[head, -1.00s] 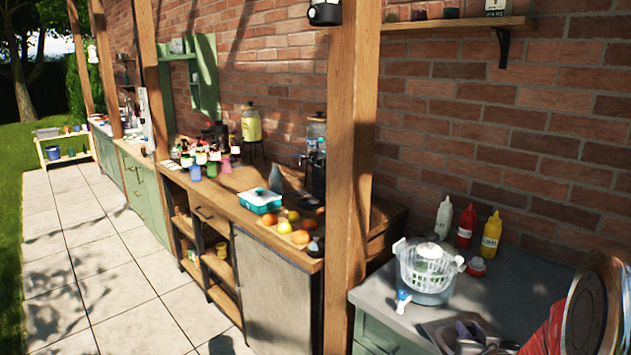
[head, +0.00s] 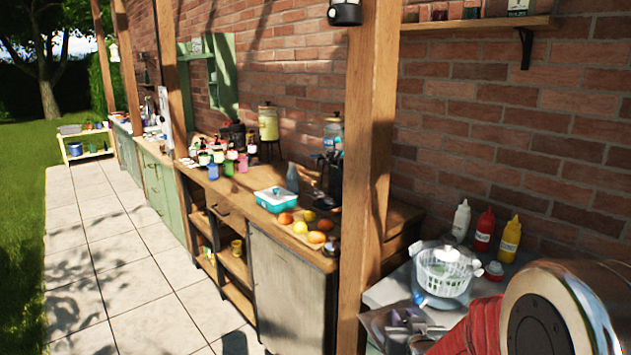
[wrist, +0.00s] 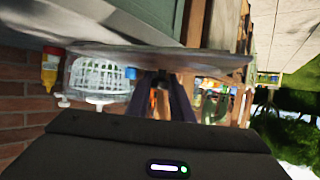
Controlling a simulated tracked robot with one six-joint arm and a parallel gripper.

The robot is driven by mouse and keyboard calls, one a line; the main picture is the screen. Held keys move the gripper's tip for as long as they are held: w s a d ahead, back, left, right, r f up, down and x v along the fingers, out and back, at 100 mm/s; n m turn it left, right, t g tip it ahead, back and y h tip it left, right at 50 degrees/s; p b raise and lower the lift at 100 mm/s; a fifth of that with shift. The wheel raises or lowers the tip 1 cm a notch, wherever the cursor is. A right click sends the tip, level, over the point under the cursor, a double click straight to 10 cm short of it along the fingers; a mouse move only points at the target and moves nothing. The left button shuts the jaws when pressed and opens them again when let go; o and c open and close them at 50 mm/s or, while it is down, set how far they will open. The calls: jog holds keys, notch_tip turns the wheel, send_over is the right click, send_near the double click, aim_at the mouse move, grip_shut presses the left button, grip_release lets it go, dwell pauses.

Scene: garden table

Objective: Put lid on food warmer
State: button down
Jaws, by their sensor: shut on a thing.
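In the wrist view my gripper (wrist: 166,76) has its two dark fingers close together. They are shut on a broad, thin-edged grey thing, seen nearly edge-on, which looks like the lid (wrist: 222,61). It spans much of the upper picture; its far side and the exact grip point are hidden. In the head view neither the gripper nor the lid can be made out; my own arm fills the lower right corner. I cannot pick out a food warmer with certainty in either view.
The near right counter holds a white basket in a clear bowl (head: 444,270), red (head: 484,231), yellow (head: 510,239) and white bottles (head: 461,220), and a metal tray (head: 376,322). A wooden post (head: 368,180) separates it from the long counter with a teal dish (head: 273,200). The paved path (head: 110,250) is clear.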

aim_at(381, 347)
jog(key=shift+n+y, duration=0.3)
jog(key=shift+y, duration=0.1)
jog(key=a, duration=0.2)
jog(key=w+a, duration=0.1)
jog(key=a, duration=0.2)
jog(key=shift+w+a+r, duration=0.2)
jog(key=shift+w+a, duration=0.1)
jog(key=shift+a, duration=0.1)
jog(key=s+f, duration=0.1)
jog(key=f, duration=0.1)
jog(key=s+f, duration=0.3)
jog(key=f, duration=0.1)
jog(key=shift+s, duration=0.35)
jog(key=shift+s+f, duration=0.15)
